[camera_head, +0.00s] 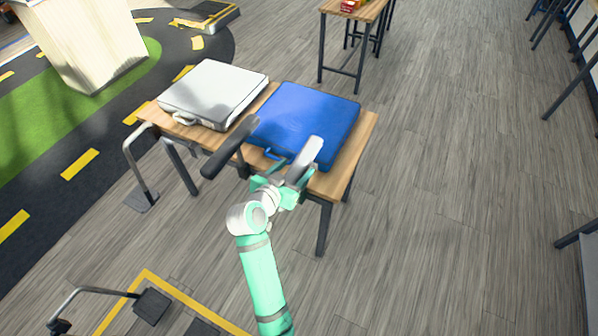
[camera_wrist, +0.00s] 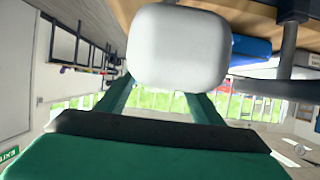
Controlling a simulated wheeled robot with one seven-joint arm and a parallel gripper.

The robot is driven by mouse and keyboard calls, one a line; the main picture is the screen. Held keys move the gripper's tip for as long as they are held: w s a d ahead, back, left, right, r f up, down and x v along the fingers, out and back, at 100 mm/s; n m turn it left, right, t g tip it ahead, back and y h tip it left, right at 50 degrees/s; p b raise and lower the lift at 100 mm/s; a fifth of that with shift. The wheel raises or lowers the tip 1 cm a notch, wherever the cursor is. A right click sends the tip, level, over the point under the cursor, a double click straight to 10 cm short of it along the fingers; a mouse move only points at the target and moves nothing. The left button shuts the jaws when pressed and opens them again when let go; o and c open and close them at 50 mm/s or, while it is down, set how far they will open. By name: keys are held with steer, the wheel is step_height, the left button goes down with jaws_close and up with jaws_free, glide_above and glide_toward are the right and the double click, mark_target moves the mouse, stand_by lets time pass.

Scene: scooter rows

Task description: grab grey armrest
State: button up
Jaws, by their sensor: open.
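The grey armrest (camera_head: 305,155) is a light, rounded pad by the front edge of the wooden table, overlapping the blue case in the head view. In the wrist view, the armrest (camera_wrist: 178,47) is large and close, right at the fingertips. My gripper (camera_head: 286,180) is at the near end of the armrest. In the wrist view, the two green fingers of my gripper (camera_wrist: 160,92) are spread apart, and the pad hides their tips. I cannot tell whether they touch the pad.
A black armrest (camera_head: 230,148) is left of the grey one. A blue case (camera_head: 310,115) and a white case (camera_head: 212,90) lie on the table (camera_head: 362,140). A grey metal stand (camera_head: 141,165) is at left.

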steer(key=shift+a, duration=0.2)
steer(key=shift+c, duration=1.3)
steer(key=shift+s, duration=0.1)
steer(key=c, duration=0.5)
steer(key=shift+d, duration=0.1)
steer(key=c, duration=0.5)
steer(key=shift+d+r, duration=0.1)
steer(key=shift+d, duration=0.1)
steer(key=shift+c, duration=1.2)
